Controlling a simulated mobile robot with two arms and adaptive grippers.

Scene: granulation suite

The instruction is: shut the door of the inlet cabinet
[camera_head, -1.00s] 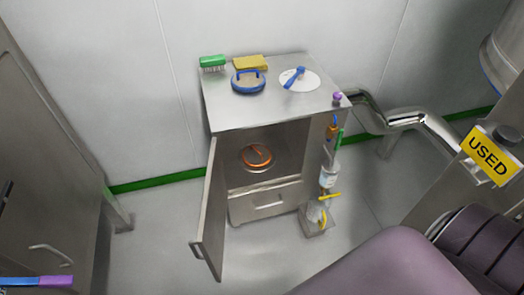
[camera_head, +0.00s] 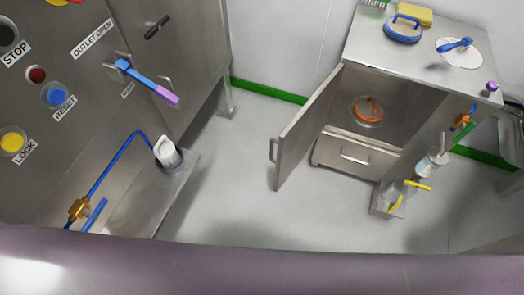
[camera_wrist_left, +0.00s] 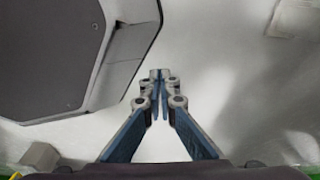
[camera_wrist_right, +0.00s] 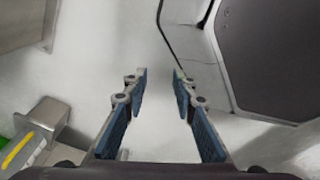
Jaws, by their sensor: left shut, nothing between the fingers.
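The inlet cabinet (camera_head: 440,78) is a steel cabinet at the right of the head view. Its door (camera_head: 304,131) stands wide open, swung out to the left, with a handle (camera_head: 273,150) on its outer edge. Inside is an orange round item (camera_head: 370,110), above a closed drawer (camera_head: 356,157). My left gripper (camera_wrist_left: 159,75) is shut and empty in the left wrist view, above bare floor. My right gripper (camera_wrist_right: 158,72) is open and empty in the right wrist view. Neither gripper shows in the head view, so their distance from the door cannot be told.
A steel control panel with buttons (camera_head: 55,95) and a blue-purple lever (camera_head: 148,82) stands at the left. A bottle (camera_head: 432,163) and a small bin (camera_head: 388,200) are beside the cabinet's right side. Floor (camera_head: 235,180) between panel and door is clear.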

